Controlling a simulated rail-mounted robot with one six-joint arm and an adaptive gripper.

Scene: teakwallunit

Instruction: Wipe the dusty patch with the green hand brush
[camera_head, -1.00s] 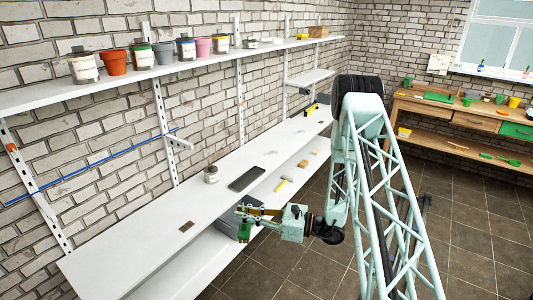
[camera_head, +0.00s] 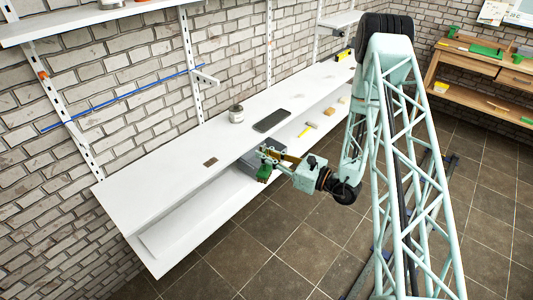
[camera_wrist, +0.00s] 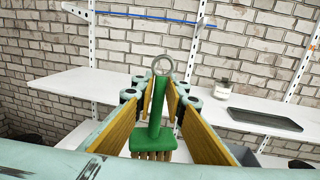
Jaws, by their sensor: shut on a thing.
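The green hand brush (camera_head: 264,173) is in my gripper (camera_head: 274,157), in front of the white shelf's front edge, with the arm reaching in from the right. In the wrist view the brush (camera_wrist: 162,137) stands upright between the yellow-brown finger pads of my gripper (camera_wrist: 160,103). Its handle has a metal ring on top and its tan bristles point down. My gripper is shut on the handle. No dusty patch can be made out for certain. A small brown rectangle (camera_head: 210,162) lies on the white shelf (camera_head: 165,175), left of the brush.
A jar (camera_head: 236,114) and a dark tray (camera_head: 272,121) stand on the shelf behind the gripper. A grey box (camera_head: 243,163) sits beneath the shelf's edge. A yellow-headed tool (camera_head: 308,128) lies on the lower level. The shelf's left end is mostly clear.

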